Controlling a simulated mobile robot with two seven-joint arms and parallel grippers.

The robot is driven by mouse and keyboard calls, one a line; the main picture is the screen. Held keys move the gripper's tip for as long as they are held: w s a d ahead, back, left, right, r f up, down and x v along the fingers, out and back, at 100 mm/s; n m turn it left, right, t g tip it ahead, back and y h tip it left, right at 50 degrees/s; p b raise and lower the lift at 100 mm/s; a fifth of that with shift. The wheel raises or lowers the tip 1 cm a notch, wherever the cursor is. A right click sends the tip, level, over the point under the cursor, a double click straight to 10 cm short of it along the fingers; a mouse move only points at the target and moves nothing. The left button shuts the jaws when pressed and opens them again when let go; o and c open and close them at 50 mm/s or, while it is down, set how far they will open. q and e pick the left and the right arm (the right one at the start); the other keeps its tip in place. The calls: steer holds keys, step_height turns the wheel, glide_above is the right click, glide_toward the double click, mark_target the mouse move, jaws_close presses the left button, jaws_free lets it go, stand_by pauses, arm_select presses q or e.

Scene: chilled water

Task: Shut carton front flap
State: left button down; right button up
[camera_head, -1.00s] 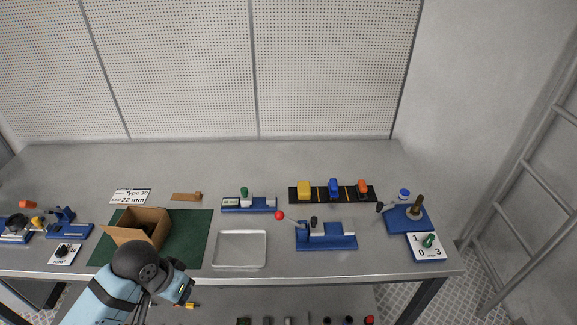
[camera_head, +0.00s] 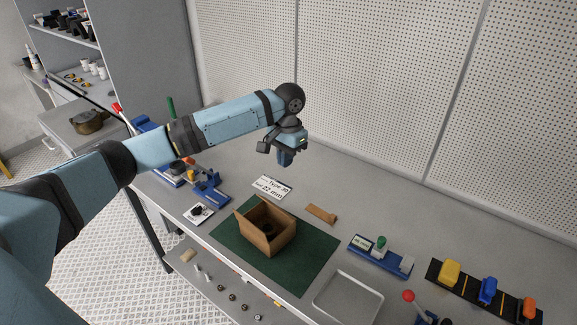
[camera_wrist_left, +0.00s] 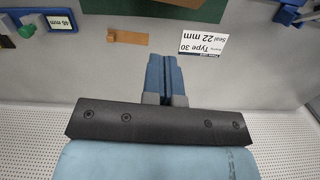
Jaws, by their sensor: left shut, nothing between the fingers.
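The brown cardboard carton (camera_head: 285,238) stands on a green mat (camera_head: 308,262) with its top open. A dark round thing (camera_head: 268,229) shows inside it. A flap (camera_head: 249,234) on the carton's left, near side stands out at a tilt, not folded over the opening. My left gripper (camera_head: 285,160) is above the back of the bench, behind the carton and apart from it. Its blue fingers are together and empty, also in the left wrist view (camera_wrist_left: 166,72). There, only a brown edge of the carton (camera_wrist_left: 180,2) shows at the top. My right gripper is not in view.
A white label card (camera_head: 272,187) lies behind the carton and a small wooden piece (camera_head: 321,214) to its right. A metal tray (camera_head: 348,298) is right of the mat. Blue fixtures (camera_head: 210,190) stand to the left. The pegboard wall rises behind the bench.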

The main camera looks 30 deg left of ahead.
arm_select(q)
steer(key=p, duration=0.1)
glide_toward(277, 207)
steer(key=w+f, duration=0.3)
steer(key=shift+s+a+f+p, duration=0.2)
steer(key=shift+s+f+p, duration=0.4)
steer(key=shift+s+f, duration=0.95)
steer(key=shift+f, duration=0.1)
